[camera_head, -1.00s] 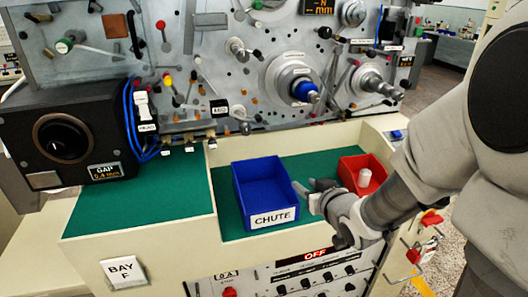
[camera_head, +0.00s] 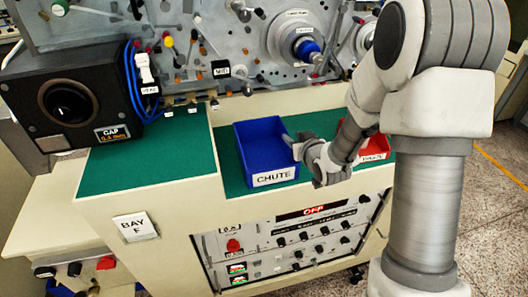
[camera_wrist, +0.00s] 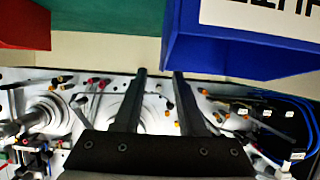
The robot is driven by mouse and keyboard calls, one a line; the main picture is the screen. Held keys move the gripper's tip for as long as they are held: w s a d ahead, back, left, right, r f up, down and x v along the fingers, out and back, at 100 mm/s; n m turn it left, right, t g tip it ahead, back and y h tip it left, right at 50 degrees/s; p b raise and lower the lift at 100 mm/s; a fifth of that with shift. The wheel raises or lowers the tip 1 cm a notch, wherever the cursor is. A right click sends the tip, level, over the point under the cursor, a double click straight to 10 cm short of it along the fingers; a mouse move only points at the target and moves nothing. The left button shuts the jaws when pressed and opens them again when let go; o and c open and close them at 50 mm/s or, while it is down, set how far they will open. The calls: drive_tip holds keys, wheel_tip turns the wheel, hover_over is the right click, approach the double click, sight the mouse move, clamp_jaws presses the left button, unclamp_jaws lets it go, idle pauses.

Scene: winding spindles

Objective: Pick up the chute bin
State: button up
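The chute bin (camera_head: 262,158) is a blue open box with a white "CHUTE" label on its front. It stands upright on the green shelf mat and looks empty. In the wrist view the blue bin (camera_wrist: 240,55) fills the upper right, its label upside down.
A red bin (camera_head: 376,147) stands to the right, partly behind my arm; it also shows in the wrist view (camera_wrist: 22,25). The machine panel with spindles (camera_head: 230,50) rises behind. A black gauge box (camera_head: 75,112) is at left. The raised green ledge (camera_head: 150,160) is clear.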

sight(288, 134)
drive_tip(key=shift+x, duration=2.4)
drive_tip(key=shift+s+a+f, duration=0.1)
drive_tip(key=shift+s+a, duration=0.05)
drive_tip(key=shift+c, duration=0.3)
clamp_jaws()
